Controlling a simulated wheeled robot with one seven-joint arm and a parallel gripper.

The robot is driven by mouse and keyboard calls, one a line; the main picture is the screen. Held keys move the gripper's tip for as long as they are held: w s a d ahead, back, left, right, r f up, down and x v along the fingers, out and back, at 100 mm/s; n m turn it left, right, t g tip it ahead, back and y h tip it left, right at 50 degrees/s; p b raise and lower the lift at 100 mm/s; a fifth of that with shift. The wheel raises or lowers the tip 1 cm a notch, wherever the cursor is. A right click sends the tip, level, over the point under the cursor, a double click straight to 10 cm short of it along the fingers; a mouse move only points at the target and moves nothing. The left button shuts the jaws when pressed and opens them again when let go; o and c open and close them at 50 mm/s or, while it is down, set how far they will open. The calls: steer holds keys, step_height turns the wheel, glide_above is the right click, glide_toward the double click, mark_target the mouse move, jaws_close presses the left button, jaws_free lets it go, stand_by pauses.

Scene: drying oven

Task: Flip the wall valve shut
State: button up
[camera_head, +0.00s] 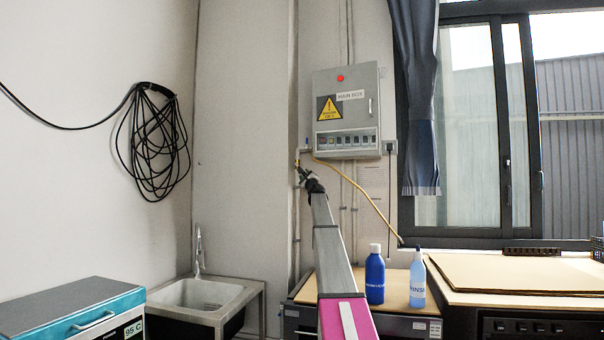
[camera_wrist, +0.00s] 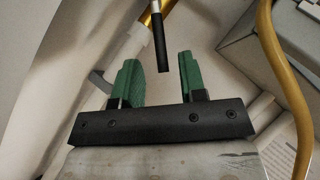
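The wall valve shows in the wrist view as a brass body (camera_wrist: 147,18) at the top edge with a black lever (camera_wrist: 160,42) pointing down. In the head view the small brass valve (camera_head: 298,163) is on the pipe left of the grey box and is partly hard to make out. My gripper (camera_wrist: 158,66) has two green fingers set apart, with nothing held. The lever's lower end appears between the fingertips in the wrist view, with gaps on both sides; I cannot tell its depth. In the head view my gripper (camera_head: 306,177) is just below the valve.
The grey main box (camera_head: 346,108) is right of the valve. A yellow hose (camera_wrist: 283,80) curves down at the right of my gripper. Below are a sink (camera_head: 200,294), a blue bottle (camera_head: 375,278) and a light-blue bottle (camera_head: 417,284). A coiled black cable (camera_head: 155,145) hangs left.

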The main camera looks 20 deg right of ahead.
steer(key=x, duration=0.5)
steer(key=shift+w, duration=0.15)
jaws_close()
